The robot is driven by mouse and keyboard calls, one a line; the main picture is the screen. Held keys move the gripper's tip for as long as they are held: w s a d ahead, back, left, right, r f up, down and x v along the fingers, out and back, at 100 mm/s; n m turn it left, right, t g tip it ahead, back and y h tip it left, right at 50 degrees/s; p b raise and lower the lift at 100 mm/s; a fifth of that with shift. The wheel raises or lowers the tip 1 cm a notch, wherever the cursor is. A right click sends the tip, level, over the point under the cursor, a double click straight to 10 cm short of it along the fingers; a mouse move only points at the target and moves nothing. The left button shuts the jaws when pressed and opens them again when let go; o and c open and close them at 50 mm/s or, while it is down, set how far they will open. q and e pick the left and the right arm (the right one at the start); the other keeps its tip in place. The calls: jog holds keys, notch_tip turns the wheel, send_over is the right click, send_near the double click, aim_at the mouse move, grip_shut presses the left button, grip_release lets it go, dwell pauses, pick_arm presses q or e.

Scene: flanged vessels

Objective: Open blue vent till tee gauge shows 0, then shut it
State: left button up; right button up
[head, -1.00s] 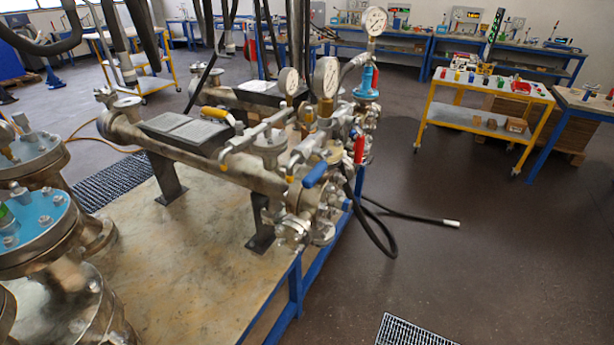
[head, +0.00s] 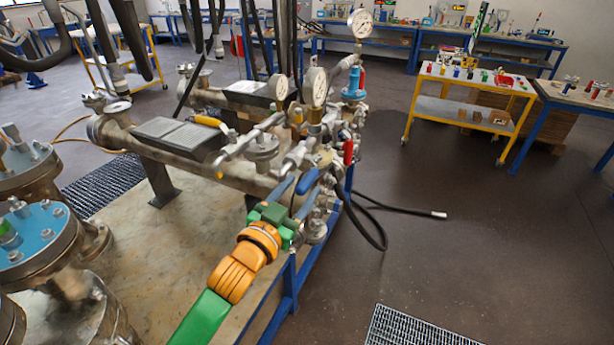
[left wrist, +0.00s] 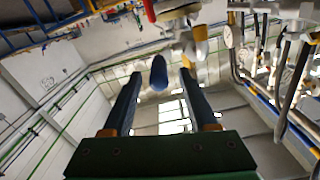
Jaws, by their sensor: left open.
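The blue vent handle (head: 307,181) slants upward at the near end of the pipe assembly. My left gripper (head: 304,188) is open, its two fingers reaching up to the handle from below. In the left wrist view the blue handle (left wrist: 158,73) shows between the fingertips, apart from both. Three round white-faced gauges show: one high at the back (head: 361,23), one on a brass fitting (head: 318,87) and one to its left (head: 281,87). I cannot tell which is the tee gauge, and their needles are too small to read. My right gripper is not in view.
A red handle (head: 348,152) stands close right of the blue one; a yellow handle (head: 208,120) lies farther left. Blue-topped flanged vessels (head: 38,235) stand at the left. A black hose (head: 382,232) hangs to the floor.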

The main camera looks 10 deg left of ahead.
aim_at(308, 181)
pick_arm(q)
jog(key=x, duration=0.4)
jog(key=shift+d, duration=0.15)
grip_shut()
jog(key=shift+f, duration=0.1)
dwell(1.2)
